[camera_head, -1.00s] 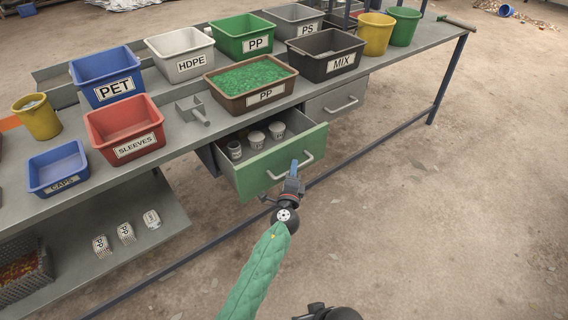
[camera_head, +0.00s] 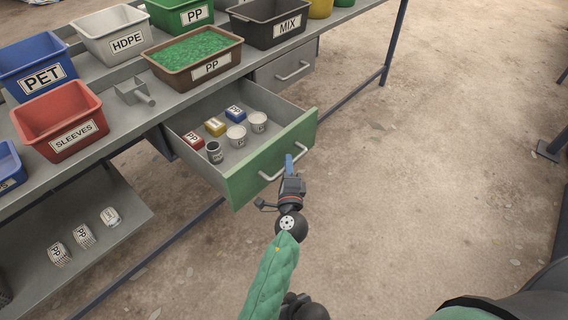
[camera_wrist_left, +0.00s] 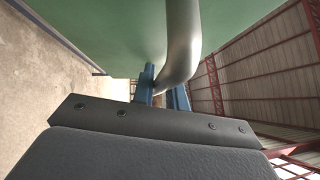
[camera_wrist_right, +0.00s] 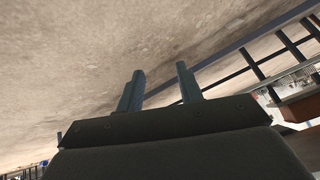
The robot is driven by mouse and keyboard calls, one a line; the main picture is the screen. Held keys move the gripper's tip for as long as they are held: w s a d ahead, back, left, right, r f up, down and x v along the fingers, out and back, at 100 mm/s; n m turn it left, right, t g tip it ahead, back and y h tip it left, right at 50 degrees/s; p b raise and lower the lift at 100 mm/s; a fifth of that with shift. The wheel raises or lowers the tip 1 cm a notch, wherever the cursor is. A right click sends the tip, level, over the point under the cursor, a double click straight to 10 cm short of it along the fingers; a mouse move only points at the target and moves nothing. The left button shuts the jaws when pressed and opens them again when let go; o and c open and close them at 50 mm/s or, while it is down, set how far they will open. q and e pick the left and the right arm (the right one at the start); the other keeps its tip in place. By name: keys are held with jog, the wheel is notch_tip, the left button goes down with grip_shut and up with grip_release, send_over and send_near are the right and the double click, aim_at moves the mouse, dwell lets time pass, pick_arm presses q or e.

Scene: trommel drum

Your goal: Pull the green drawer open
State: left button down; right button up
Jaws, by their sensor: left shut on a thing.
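The green drawer (camera_head: 270,158) stands pulled well out from under the bench in the head view. Its inside shows small labelled blocks and several cups. Its silver bar handle (camera_head: 286,158) runs across the front. My left gripper (camera_head: 289,163) is at this handle. In the left wrist view the blue fingers of my left gripper (camera_wrist_left: 162,92) are shut on the handle (camera_wrist_left: 182,45), with the green front close behind. My right gripper (camera_wrist_right: 160,88) shows in the right wrist view with its two fingers apart and nothing between them.
The grey bench (camera_head: 110,115) carries labelled bins, among them a brown bin of green flakes (camera_head: 192,82) and a red bin (camera_head: 60,120). A grey drawer (camera_head: 285,72) beside the green one is closed. The dirt floor before the drawer is clear.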

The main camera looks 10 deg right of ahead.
pick_arm(q)
jog(key=c, duration=1.4)
grip_release()
